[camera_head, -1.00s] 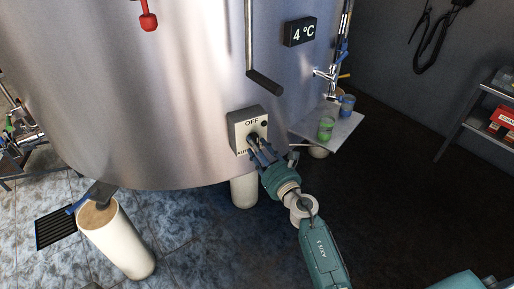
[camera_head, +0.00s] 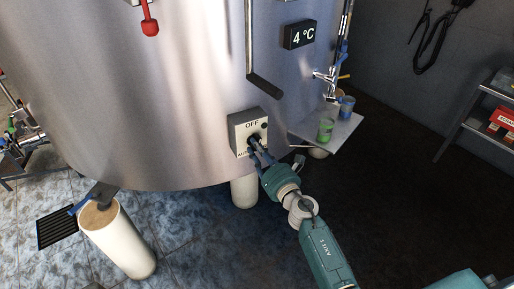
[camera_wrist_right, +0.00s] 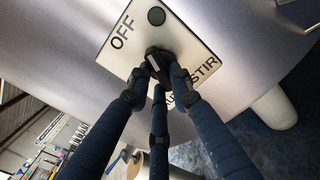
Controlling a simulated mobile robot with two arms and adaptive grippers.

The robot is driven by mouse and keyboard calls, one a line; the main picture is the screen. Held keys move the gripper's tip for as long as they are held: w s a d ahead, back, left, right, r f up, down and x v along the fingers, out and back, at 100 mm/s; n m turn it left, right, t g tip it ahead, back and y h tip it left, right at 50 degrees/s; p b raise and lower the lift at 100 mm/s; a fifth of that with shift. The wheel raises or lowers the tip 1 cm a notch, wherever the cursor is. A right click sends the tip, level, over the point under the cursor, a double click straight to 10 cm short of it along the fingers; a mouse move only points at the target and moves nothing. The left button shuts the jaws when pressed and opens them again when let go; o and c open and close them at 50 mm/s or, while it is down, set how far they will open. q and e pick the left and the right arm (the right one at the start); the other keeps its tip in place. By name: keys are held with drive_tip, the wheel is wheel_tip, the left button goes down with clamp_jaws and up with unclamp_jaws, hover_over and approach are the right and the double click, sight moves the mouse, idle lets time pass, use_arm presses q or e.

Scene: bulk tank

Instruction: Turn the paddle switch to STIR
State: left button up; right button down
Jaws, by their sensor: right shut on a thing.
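The paddle switch (camera_head: 254,139) is a dark knob on a pale square plate (camera_head: 236,130) on the front of the steel tank. In the right wrist view the black paddle (camera_wrist_right: 157,59) stands out from the plate (camera_wrist_right: 118,62), which reads OFF, AUTO (partly covered) and STIR. My right gripper (camera_head: 257,154) reaches up to the switch from below right. In the right wrist view its blue fingers (camera_wrist_right: 160,76) are shut on the paddle. The fingers hide part of the paddle and of the lettering, so its exact pointing is hard to tell. My left gripper is not in view.
A black handle (camera_head: 265,83) hangs above the switch and a 4 °C display (camera_head: 299,33) is above right. A small shelf (camera_head: 343,127) with a green cup (camera_head: 326,129) and a blue cup (camera_head: 347,105) is to the right. Tank legs stand below.

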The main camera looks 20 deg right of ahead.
drive_tip(key=shift+d+r+m+p, duration=0.15)
drive_tip(key=shift+m+p, duration=0.55)
drive_tip(key=shift+m, duration=3.2)
drive_tip(key=shift+d+r+m+p, duration=0.15)
drive_tip(key=shift+m+p, duration=0.5)
drive_tip(key=shift+m, duration=3.25)
drive_tip(key=shift+a, duration=0.1)
drive_tip(key=c, duration=1.5)
unclamp_jaws()
drive_tip(key=shift+c, duration=0.2)
